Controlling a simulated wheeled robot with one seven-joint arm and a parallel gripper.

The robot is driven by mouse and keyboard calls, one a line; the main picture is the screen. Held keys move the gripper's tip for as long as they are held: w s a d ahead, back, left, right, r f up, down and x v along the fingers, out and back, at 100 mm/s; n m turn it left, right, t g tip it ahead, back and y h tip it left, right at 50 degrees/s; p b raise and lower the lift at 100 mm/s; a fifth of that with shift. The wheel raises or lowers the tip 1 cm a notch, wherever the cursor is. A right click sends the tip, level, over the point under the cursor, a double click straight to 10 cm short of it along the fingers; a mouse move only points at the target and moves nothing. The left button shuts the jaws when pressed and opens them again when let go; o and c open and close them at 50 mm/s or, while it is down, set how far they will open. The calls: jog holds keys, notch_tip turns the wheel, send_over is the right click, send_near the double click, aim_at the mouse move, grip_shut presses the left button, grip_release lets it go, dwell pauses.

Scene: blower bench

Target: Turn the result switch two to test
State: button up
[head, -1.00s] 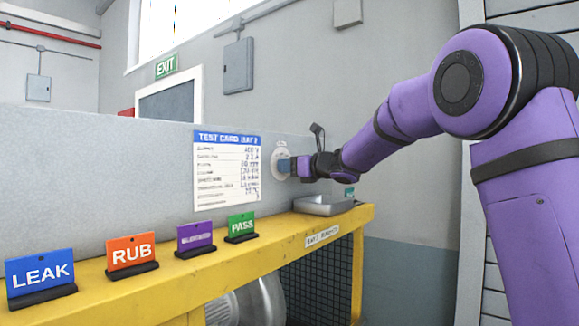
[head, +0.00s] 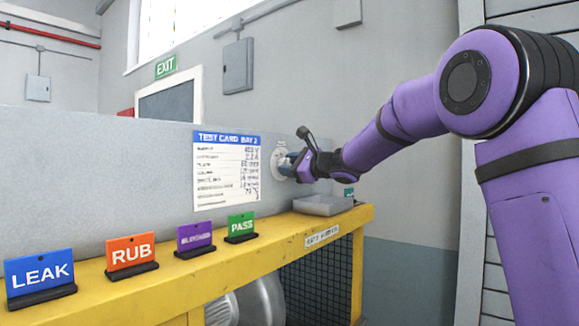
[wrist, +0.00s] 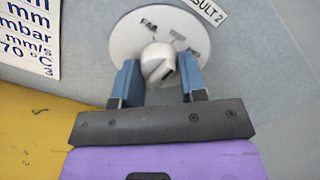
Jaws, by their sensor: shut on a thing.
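The result switch two (wrist: 158,60) is a white round knob on a white dial plate (wrist: 126,38), beside a label ending "SULT 2". "FAIL" is readable on the dial. Two words to its right are blurred. The knob has a dark slot on its face; I cannot tell which word it points to. My gripper (wrist: 160,80) is shut on the knob, one blue finger on each side. In the head view, my gripper (head: 294,164) is at the dial plate (head: 279,150) on the grey panel, hiding most of the knob.
A test card (head: 226,172) hangs left of the dial. A grey tray (head: 322,206) sits on the yellow bench edge (head: 300,230) just below my gripper. Signs LEAK (head: 38,270), RUB (head: 130,250), a purple one (head: 195,236) and PASS (head: 241,224) stand along the bench.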

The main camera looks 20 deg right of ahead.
dwell(0.3)
jog(key=o, duration=0.9)
jog(key=v, duration=1.1)
jog(key=shift+a+n, duration=0.15)
jog(key=shift+n, duration=0.15)
